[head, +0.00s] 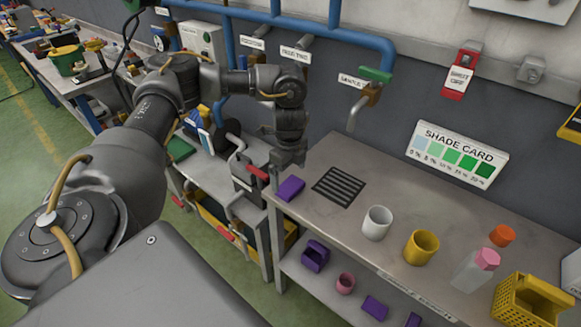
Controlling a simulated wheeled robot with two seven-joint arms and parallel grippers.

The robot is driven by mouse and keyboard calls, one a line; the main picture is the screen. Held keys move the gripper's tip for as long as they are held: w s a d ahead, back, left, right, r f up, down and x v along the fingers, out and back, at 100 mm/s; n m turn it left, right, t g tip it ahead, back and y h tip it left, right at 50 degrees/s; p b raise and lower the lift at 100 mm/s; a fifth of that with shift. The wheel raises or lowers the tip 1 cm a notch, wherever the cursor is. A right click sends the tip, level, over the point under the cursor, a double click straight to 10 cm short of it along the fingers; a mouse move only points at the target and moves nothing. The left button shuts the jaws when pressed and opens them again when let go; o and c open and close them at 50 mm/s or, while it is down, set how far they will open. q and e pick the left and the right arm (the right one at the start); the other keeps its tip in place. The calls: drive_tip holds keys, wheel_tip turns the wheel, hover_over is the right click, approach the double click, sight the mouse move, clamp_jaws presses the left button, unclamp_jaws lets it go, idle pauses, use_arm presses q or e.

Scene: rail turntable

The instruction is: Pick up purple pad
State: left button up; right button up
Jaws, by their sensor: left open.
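A purple pad (290,188) lies flat at the left end of the grey bench top, beside a black striped grille. My left gripper (286,172) points down just above and behind the pad. It is open and appears apart from the pad; its fingertips are small and dark, so the exact gap is hard to tell. My right gripper is out of view. Another flat purple piece (375,308) lies on the lower shelf.
The striped grille (339,186), a white cup (377,223), a yellow cup (420,247), a pink-capped bottle (474,270) and a yellow basket (530,301) stand along the bench (400,195). A tap (356,108) hangs above the grille. A purple holder (315,256) sits below.

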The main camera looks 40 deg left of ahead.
sight(290, 185)
use_arm(q)
drive_tip(key=shift+d+f, duration=0.1)
drive_tip(key=shift+d, duration=0.05)
drive_tip(key=shift+f+p, duration=0.3)
drive_tip(key=shift+p, duration=0.05)
drive_tip(key=f, duration=0.2)
drive_tip(key=f+p, duration=0.1)
drive_tip(key=shift+w+f, duration=0.25)
drive_tip(key=shift+f, duration=0.5)
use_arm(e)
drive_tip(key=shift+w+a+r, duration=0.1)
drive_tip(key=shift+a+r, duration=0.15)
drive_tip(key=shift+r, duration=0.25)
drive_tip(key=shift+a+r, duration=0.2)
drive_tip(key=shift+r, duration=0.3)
use_arm(q)
drive_tip(key=c, duration=0.9)
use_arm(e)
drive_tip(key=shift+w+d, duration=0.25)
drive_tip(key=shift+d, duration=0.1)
use_arm(q)
drive_tip(key=shift+r, duration=0.1)
